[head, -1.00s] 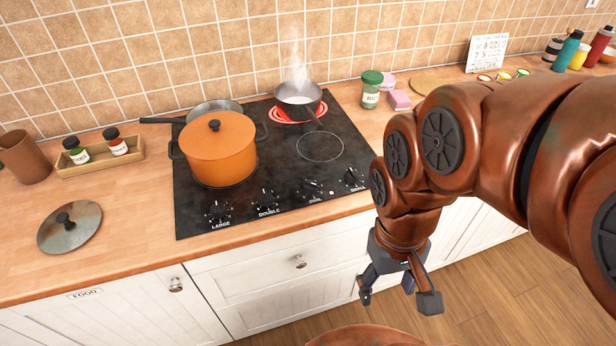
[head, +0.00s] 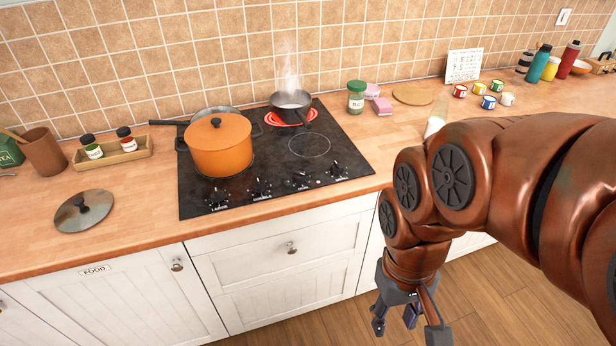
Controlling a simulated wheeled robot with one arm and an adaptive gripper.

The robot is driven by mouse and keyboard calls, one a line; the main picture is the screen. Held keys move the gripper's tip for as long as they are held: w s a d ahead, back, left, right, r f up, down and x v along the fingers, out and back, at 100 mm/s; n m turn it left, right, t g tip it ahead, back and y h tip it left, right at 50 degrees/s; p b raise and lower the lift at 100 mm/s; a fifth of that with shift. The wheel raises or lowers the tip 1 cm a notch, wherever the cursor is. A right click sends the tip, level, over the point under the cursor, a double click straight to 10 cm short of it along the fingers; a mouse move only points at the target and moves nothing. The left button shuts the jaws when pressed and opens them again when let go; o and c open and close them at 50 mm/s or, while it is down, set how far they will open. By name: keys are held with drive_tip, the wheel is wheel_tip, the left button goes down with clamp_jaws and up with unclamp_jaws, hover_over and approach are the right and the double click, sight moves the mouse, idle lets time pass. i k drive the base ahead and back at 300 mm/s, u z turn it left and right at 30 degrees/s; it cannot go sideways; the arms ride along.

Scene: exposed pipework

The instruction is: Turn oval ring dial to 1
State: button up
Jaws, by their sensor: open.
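The black hob (head: 275,165) is set in the wooden worktop and has a row of several dark dials along its front edge. The oval dial (head: 301,179) is third from the left, between the double dial (head: 260,188) and the small dial (head: 339,170). Its label and pointer are too small to read now. A small red light (head: 319,182) shows beside it. My gripper (head: 408,325) hangs open and empty at the lower right, in front of the cabinets and below the worktop, apart from the dials.
An orange pot (head: 220,148) stands on the hob's left. A steaming pan (head: 290,105) sits on a glowing red burner (head: 273,119) at the back. A pot lid (head: 84,211) lies on the worktop at left. White cabinets (head: 275,262) stand below; the floor is open at right.

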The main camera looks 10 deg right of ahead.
sight(299, 177)
drive_tip(key=z, duration=0.1)
drive_tip(key=i, duration=0.5)
drive_tip(key=u, duration=1.6)
